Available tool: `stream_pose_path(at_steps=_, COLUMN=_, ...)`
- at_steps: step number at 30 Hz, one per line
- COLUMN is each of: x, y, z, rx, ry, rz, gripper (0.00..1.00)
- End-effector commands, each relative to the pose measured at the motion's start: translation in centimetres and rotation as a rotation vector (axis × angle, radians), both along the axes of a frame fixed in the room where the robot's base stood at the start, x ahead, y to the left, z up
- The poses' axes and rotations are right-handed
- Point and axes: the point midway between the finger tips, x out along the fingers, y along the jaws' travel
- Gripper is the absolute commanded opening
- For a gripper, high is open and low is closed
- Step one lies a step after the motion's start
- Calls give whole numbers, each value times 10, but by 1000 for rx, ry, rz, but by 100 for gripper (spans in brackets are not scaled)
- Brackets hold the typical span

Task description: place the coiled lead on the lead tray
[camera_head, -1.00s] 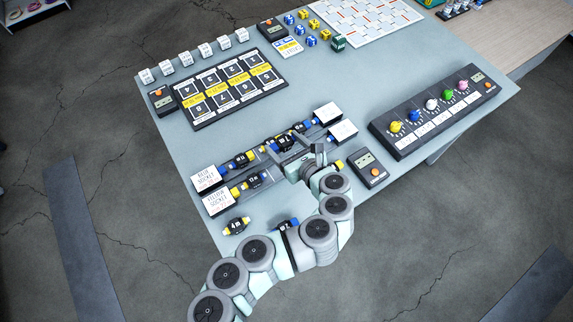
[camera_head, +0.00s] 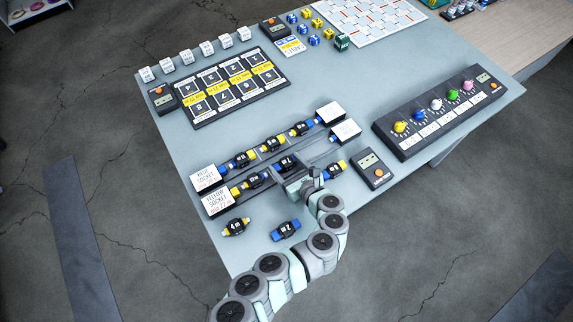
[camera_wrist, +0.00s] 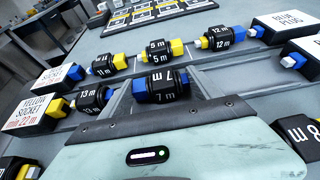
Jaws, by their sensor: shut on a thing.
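My gripper (camera_head: 303,184) is shut on a coiled lead marked 7 m (camera_head: 287,163), a black coil with blue ends; it also shows in the wrist view (camera_wrist: 160,86). The lead is at the near row of the lead tray (camera_head: 322,150), right of the 13 m lead (camera_head: 253,180). I cannot tell whether it touches the tray. The far row holds the 11 m (camera_head: 241,159), 5 m (camera_head: 270,145) and 12 m (camera_head: 300,129) leads, end to end. White blocks close both rows; one reads yellow socket (camera_head: 219,201), another blue socket (camera_head: 205,178).
Loose leads lie on the near table: 4 m (camera_head: 236,227), 2 m (camera_head: 286,230) and 8 m (camera_head: 334,169). A small dark meter (camera_head: 371,170) stands right of my gripper. A knob panel (camera_head: 440,112) is farther right, a numbered board (camera_head: 232,88) behind.

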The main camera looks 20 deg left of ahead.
Motion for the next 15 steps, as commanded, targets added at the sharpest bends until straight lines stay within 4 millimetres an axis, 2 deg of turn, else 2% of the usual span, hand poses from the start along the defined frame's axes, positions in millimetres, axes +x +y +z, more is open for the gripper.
stream_pose_path(at_steps=6, x=0, y=0, z=-4, rx=0, ry=0, rz=0, gripper=30)
stream_pose_path(at_steps=7, x=0, y=0, z=-3, rx=-1, ry=-1, rz=0, gripper=74)
stream_pose_path(at_steps=15, x=0, y=0, z=-3, rx=-1, ry=1, rz=0, gripper=94)
